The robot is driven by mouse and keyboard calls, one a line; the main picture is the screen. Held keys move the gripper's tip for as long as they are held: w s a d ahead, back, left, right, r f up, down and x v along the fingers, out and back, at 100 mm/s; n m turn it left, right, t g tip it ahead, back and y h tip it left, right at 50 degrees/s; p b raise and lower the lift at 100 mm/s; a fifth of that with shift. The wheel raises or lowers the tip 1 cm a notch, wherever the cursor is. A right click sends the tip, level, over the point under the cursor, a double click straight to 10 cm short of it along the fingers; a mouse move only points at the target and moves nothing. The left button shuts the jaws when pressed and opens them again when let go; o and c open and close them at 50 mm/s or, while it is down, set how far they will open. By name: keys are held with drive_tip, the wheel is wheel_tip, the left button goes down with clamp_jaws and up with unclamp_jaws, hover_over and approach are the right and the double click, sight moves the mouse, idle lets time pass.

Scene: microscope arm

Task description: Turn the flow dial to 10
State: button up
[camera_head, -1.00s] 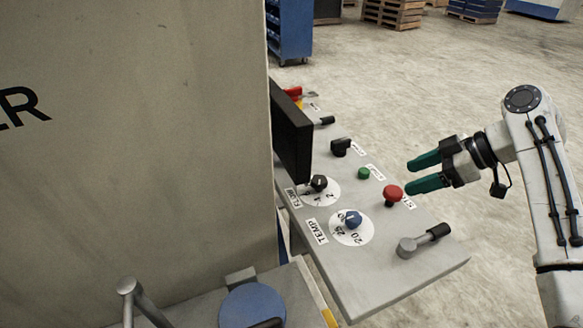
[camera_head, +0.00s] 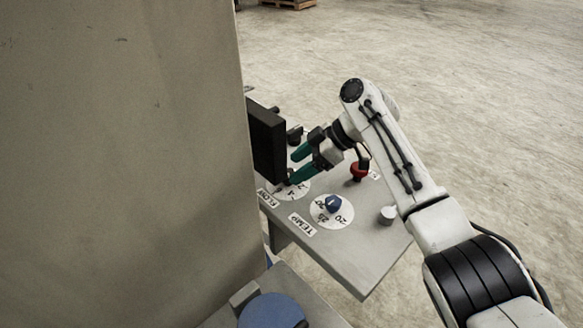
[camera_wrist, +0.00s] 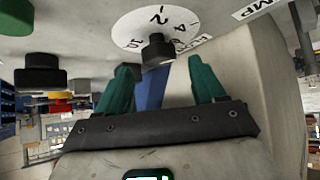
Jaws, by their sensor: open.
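The flow dial's white disc (camera_head: 297,190) lies on the grey panel beside the FLOW label (camera_head: 267,198). In the head view my gripper (camera_head: 294,168) is over the dial's far side, and a green finger covers part of it. In the wrist view the disc (camera_wrist: 150,22) shows the numbers 2, 4 and 10, with a black knob (camera_wrist: 157,48) at its centre. My gripper (camera_wrist: 160,64) is open, its two green fingers spread with the knob between and slightly beyond their tips. I see no finger touching the knob.
The TEMP dial with a blue knob (camera_head: 333,203) is close by on the panel. A black screen (camera_head: 268,143) stands at the panel's left edge, close to the fingers. A red button (camera_head: 358,171) is under my arm. A large grey cabinet (camera_head: 120,160) fills the left.

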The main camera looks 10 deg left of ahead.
drive_tip(key=shift+x, duration=1.4)
drive_tip(key=shift+d, duration=0.1)
drive_tip(key=c, duration=1.1)
